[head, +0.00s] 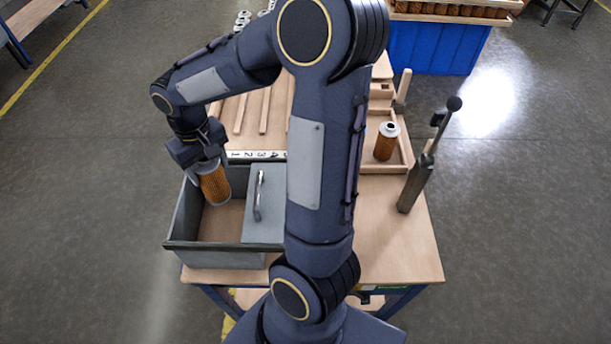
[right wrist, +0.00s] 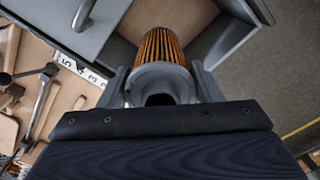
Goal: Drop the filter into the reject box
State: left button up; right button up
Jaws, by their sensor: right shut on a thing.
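An orange pleated filter with grey end caps (head: 214,186) hangs in my right gripper (head: 203,163), over the open left part of the grey reject box (head: 212,258). In the right wrist view the filter (right wrist: 160,50) sits between the two fingers (right wrist: 160,85), which are shut on its grey end. The box has a grey lid section with a bar handle (head: 272,210) on its right side. The box's wooden-coloured floor shows below the filter. I cannot tell whether the filter's lower end touches the floor. My left gripper is not in view.
Another filter (head: 386,142) stands upright in a wooden tray (head: 402,158) at the right. A grey lever tool (head: 418,182) stands near the table's right edge. A numbered strip (head: 256,155) lies behind the box. The table (head: 405,245) is bare at front right. A blue bin (head: 435,47) stands behind.

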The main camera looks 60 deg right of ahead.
jog(key=shift+f, duration=0.1)
jog(key=o, duration=1.1)
jog(key=shift+o, duration=0.2)
notch_tip(320, 180, up, 8)
jog(key=shift+f, duration=0.1)
jog(key=shift+a, duration=0.1)
jog(key=s+a+f+n+t+y, duration=0.1)
jog(key=s+a+t, duration=0.4)
jog(key=s+a, duration=0.6)
jog(key=s+n+y, duration=0.1)
jog(key=s+y, duration=0.1)
jog(key=s, duration=0.1)
jog(key=shift+s+a+f+t+y, duration=0.2)
jog(key=shift+s+t+y, duration=0.1)
jog(key=shift+y, duration=0.1)
